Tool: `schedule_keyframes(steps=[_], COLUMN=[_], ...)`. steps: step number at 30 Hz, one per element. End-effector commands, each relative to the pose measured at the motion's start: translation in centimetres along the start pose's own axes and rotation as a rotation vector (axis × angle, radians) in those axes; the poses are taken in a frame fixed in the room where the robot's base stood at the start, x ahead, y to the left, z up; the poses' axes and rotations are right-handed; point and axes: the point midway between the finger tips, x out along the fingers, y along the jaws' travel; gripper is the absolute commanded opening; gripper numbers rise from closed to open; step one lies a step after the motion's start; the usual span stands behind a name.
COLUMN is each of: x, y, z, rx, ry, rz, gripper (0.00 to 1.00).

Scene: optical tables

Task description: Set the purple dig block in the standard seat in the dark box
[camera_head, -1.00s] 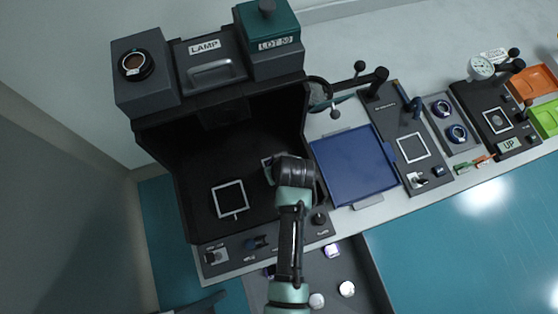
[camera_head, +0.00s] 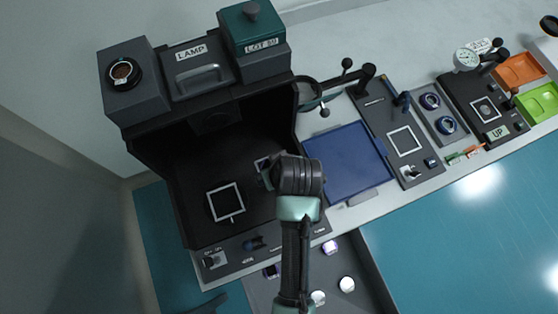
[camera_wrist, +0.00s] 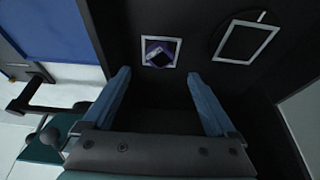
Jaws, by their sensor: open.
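The dark box (camera_head: 205,240) is open at the front. A small white-outlined square seat (camera_wrist: 174,43) lies on its floor and holds the purple block (camera_wrist: 158,54), which looks turned askew to the outline and has a pale patch on top. My gripper (camera_wrist: 158,74) is open in the wrist view, its two blue fingers apart with the block beyond and between their tips. Nothing is between the fingers. A larger white-outlined square (camera_head: 226,202) with a tab also lies in the box, and shows in the wrist view (camera_wrist: 246,42). My arm partly covers the small seat in the head view.
A blue panel (camera_head: 345,163) lies right of the box. An open drawer (camera_head: 363,280) below holds several small items. A lamp unit (camera_head: 196,75) and a green-lidded box (camera_head: 253,32) stand on top. Fixtures line the bench further right.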

Motion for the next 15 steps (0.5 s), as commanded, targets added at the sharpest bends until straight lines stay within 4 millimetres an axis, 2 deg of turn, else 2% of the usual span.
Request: schedule_keyframes(steps=[3,6,15], x=[-1.9,-2.9,-3.8], y=[0.0,0.0,0.0], z=[0.0,0.0,0.1], rx=[0.001,0.001,0.001], ry=[0.001,0.000,-0.001], rz=[0.001,0.000,-0.001], gripper=[0.92,0.92,0.92])
